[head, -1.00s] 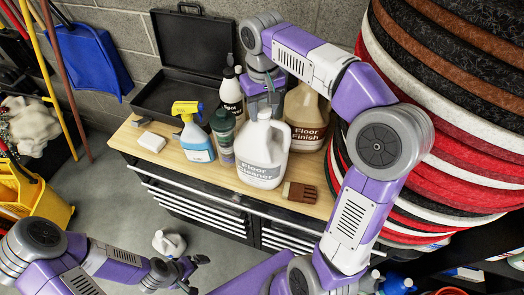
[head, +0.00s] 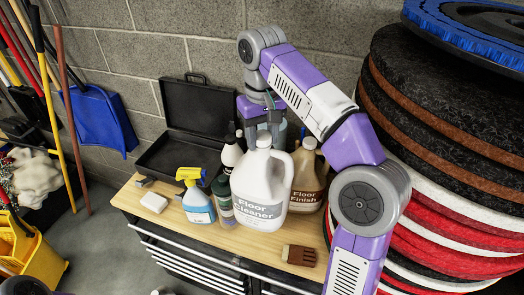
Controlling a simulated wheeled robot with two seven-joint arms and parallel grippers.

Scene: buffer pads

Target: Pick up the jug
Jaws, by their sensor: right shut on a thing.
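The white Floor Cleaner jug (head: 259,190) is upright and appears raised slightly above the wooden top (head: 160,213) of the cabinet. My right gripper (head: 264,130) comes down from above and is shut on the jug's upper part. The jug hides where the fingers meet it. A tan Floor Finish jug (head: 306,180) stands just right of it, partly hidden behind it. My left gripper is out of view.
Left of the jug stand a yellow-topped spray bottle (head: 198,205), a green-grey bottle (head: 223,203) and a dark-topped white bottle (head: 231,154). A brush (head: 299,256) lies in front. An open black case (head: 187,150) is behind. Stacked pads (head: 450,150) crowd the right.

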